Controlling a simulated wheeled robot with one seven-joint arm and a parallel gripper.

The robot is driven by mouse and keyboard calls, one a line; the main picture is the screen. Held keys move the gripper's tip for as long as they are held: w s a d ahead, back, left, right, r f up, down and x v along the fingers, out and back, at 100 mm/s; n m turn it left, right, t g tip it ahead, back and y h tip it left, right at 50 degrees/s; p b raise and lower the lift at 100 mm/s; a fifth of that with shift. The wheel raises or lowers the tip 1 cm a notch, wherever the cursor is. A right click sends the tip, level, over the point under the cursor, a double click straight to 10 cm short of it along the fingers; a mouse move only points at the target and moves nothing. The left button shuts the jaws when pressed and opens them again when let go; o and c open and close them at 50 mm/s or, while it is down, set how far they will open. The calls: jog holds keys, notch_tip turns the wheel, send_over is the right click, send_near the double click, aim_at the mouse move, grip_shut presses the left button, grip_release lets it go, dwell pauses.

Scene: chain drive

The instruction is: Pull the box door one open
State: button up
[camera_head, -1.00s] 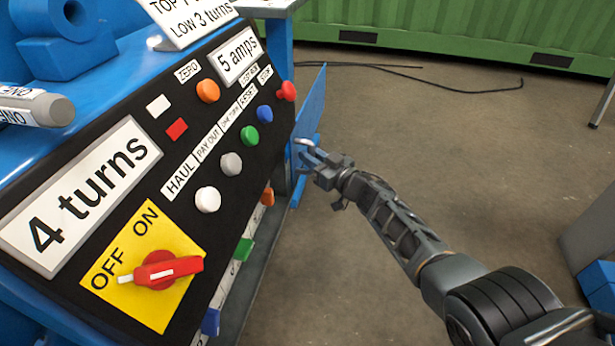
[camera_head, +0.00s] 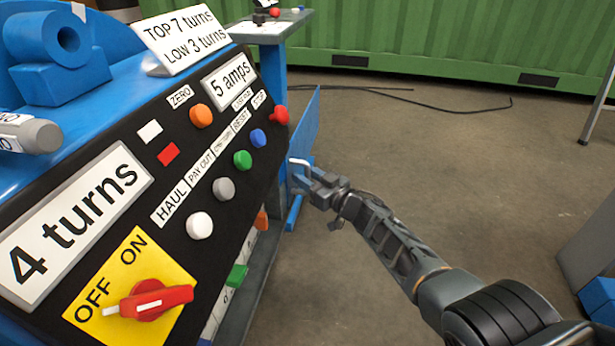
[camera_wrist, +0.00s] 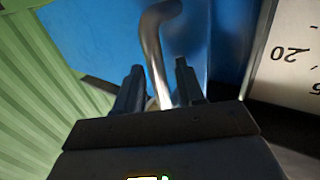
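The box door (camera_head: 305,122) is a blue panel standing out at the right end of the black control console. It shows as a blue surface behind the fingers in the wrist view (camera_wrist: 90,35). Its bent metal handle (camera_head: 298,161) sits at my gripper (camera_head: 318,187). In the wrist view the handle (camera_wrist: 155,45) runs down between the two dark fingers of my gripper (camera_wrist: 160,85). Narrow gaps show beside the handle, so the fingers look open around it. The lower end of the handle is hidden by the gripper.
The console (camera_head: 180,210) with buttons and a red switch (camera_head: 150,300) stands close on the left. A blue stand (camera_head: 272,70) is behind. A white scale plate (camera_wrist: 290,65) is at the right in the wrist view.

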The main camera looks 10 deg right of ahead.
jog(key=p+v, duration=0.5)
jog(key=v, duration=0.2)
jog(key=shift+s+d, duration=0.25)
